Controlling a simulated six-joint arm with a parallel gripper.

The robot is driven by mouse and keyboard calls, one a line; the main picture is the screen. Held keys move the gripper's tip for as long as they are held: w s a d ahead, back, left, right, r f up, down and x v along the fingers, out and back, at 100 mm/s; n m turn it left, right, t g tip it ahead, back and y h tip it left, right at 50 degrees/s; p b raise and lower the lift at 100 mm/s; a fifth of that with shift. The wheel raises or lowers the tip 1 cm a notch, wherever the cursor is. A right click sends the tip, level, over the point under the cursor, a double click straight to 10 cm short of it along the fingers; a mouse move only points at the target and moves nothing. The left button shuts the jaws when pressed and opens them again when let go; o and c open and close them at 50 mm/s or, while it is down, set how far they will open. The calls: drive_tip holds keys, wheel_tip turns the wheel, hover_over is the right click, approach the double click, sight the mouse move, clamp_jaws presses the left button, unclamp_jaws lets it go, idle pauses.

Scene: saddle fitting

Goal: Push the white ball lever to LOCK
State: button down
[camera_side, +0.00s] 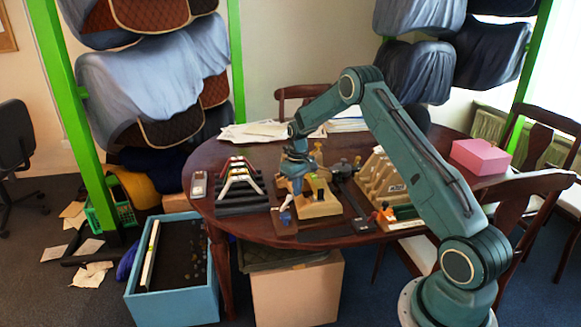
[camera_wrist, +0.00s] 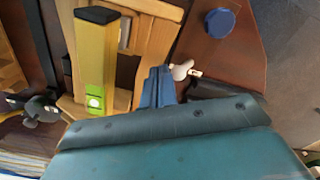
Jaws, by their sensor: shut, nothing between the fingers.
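My gripper (camera_side: 297,184) is low over the wooden fixture (camera_side: 322,207) on the table. In the wrist view its blue fingers (camera_wrist: 157,82) are shut and hold nothing. A small white piece with a rounded end, seemingly the white ball lever (camera_wrist: 181,70), shows just right of the fingertips. I cannot tell whether they touch it. A small pale tab (camera_wrist: 195,73) is beside it. Any LOCK marking is too small to read.
A tall yellow-green block (camera_wrist: 95,60) with a black top stands left of the fingers. A blue knob (camera_wrist: 220,23) is beyond the lever. On the table, a black stepped rack (camera_side: 240,195) is left and a pink box (camera_side: 480,156) is right.

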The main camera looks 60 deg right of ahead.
sight(288, 196)
drive_tip(key=shift+f, duration=1.15)
idle(0.6)
drive_tip(key=shift+w+a+f, duration=0.2)
drive_tip(key=shift+w+a, duration=0.75)
drive_tip(key=shift+a, duration=0.2)
idle(0.6)
drive_tip(key=shift+w+a+r, duration=0.1)
drive_tip(key=shift+w, duration=0.05)
drive_tip(key=shift+s+d+r, duration=0.1)
drive_tip(key=shift+s+d, duration=0.3)
drive_tip(key=shift+d, duration=0.15)
drive_tip(key=shift+r, duration=0.1)
idle(0.4)
drive_tip(key=shift+r, duration=3.45)
